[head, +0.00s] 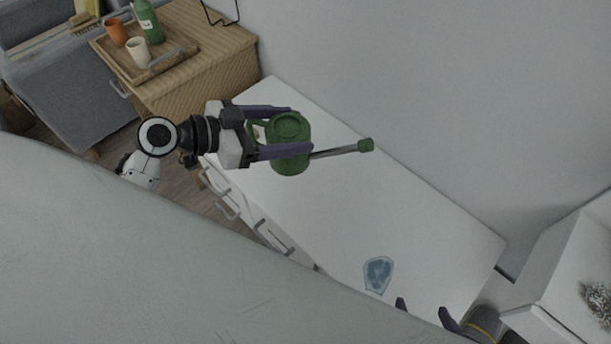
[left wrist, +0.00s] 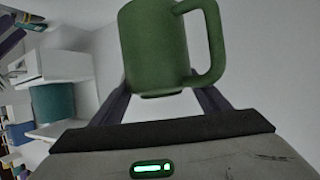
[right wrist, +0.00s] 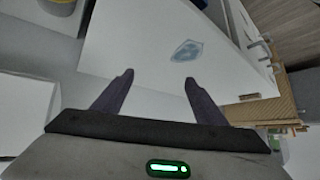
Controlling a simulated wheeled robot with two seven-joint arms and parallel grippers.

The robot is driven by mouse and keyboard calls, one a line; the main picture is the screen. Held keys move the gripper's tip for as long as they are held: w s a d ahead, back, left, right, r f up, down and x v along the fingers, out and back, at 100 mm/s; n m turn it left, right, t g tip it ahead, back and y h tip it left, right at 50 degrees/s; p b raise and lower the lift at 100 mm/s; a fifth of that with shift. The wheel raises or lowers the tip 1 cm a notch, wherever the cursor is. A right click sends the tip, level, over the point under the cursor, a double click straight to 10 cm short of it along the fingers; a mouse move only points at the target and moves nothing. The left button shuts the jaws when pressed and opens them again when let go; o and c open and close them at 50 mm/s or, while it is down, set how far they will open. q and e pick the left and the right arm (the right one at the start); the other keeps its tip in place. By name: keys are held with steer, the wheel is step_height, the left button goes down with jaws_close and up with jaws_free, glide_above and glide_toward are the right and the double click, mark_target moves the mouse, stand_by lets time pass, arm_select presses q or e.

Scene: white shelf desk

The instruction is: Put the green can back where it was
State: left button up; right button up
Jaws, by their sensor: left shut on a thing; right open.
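The green can (head: 290,150) is a watering can with a long grey spout tipped in green and a loop handle. My left gripper (head: 298,130) is shut on it, with a purple finger on either side of its body. The can is over the far-left half of the white desk top (head: 400,205); I cannot tell how high. In the left wrist view the can (left wrist: 155,50) stands between the fingers, its handle to the right. My right gripper (head: 425,310) is open and empty near the desk's near right end; the right wrist view shows its fingers (right wrist: 158,85) apart.
A flat blue patterned piece (head: 378,274) lies on the desk near the right gripper. A wicker cabinet (head: 215,75) at the upper left bears a tray (head: 185,58) with cups and a green bottle (head: 148,22). A white box-like unit (head: 565,270) stands at the right. The desk middle is clear.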

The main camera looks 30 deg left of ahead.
steer(key=f+b, duration=0.2)
steer(key=b, duration=0.1)
steer(key=f+b, duration=0.2)
steer(key=shift+a+f, duration=0.1)
steer(key=shift+a, duration=0.2)
steer(key=shift+w+a+f+b, duration=0.15)
steer(key=shift+f+b, duration=0.25)
steer(key=shift+b, duration=0.8)
steer(key=shift+a+f+t+y+b, duration=0.1)
steer(key=shift+f+t+y+b, duration=0.25)
steer(key=shift+b, duration=0.6)
steer(key=shift+a+r+m, duration=0.1)
steer(key=shift+r+m, duration=0.2)
steer(key=shift+r, duration=0.05)
arm_select(q)
steer(key=w+a+f+n+t+y, duration=0.1)
steer(key=w+f, duration=0.3)
steer(key=f, duration=0.7)
steer(key=w+a+f+n+t+y, duration=0.1)
steer(key=w+a+f+n+y, duration=0.2)
steer(key=f, duration=0.9)
steer(key=shift+w+f, duration=0.25)
steer(key=shift+w, duration=0.8)
arm_select(e)
steer(key=shift+w+f, duration=0.1)
steer(key=shift+f, duration=0.1)
arm_select(q)
steer(key=o, duration=1.4)
steer(key=shift+a, duration=0.1)
